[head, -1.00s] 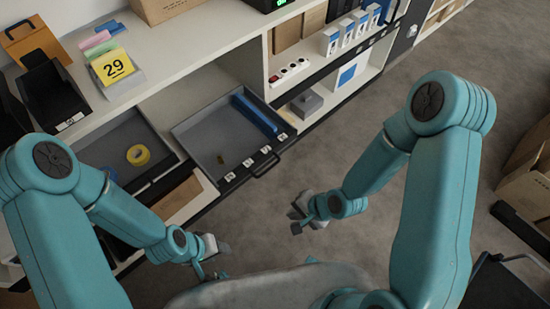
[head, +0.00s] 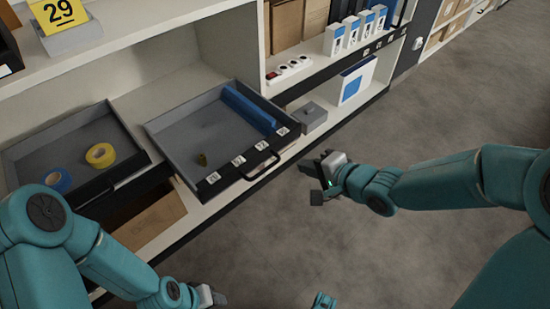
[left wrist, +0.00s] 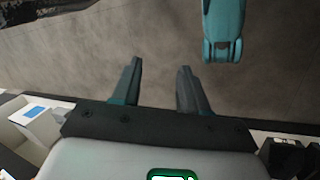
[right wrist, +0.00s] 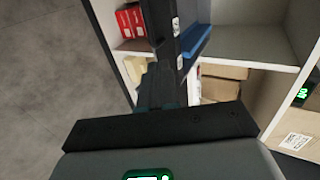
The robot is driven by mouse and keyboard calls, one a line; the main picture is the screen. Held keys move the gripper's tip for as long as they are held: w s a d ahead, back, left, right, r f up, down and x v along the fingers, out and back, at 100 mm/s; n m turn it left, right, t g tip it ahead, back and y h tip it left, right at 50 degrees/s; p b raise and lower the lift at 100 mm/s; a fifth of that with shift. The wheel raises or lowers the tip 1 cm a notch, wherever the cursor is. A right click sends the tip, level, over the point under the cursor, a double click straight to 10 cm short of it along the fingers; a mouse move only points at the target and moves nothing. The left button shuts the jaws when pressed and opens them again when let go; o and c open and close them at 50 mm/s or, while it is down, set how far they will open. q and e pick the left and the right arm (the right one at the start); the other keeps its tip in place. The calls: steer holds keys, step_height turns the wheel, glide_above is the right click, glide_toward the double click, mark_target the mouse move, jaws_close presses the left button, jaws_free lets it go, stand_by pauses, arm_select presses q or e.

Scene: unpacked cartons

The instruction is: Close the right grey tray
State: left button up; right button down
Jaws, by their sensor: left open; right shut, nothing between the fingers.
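The right grey tray (head: 172,127) is pulled out of the shelf in the head view. It has a dark front with white labels and a black handle (head: 262,167). My left gripper (head: 213,297) is low in the head view. In the left wrist view its fingers (left wrist: 160,85) are apart over bare floor.
A left grey tray (head: 68,148), also pulled out, holds a yellow tape roll (head: 101,155) and a blue one (head: 58,180). A grey box (head: 308,115) and a power strip (head: 290,69) are on shelves at right. The floor (head: 430,120) at right is clear.

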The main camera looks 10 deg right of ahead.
mark_target(267, 149)
steer(key=b+x, duration=0.1)
steer(key=x, duration=0.2)
steer(key=b+x, duration=0.2)
steer(key=x, duration=0.2)
steer(key=r+b+x, duration=0.1)
steer(key=b+x, duration=0.1)
steer(key=x, duration=0.2)
steer(key=shift+w+a, duration=0.25)
steer(key=shift+w, duration=0.1)
steer(key=shift+w+a+b, duration=0.3)
steer(key=shift+w, duration=0.2)
arm_select(q)
step_height(267, 149, down, 6)
steer(key=w+a, duration=0.1)
steer(key=w, duration=0.1)
steer(key=shift+t, duration=0.4)
arm_select(e)
steer(key=shift+r, duration=0.1)
arm_select(q)
steer(key=shift+r, duration=0.15)
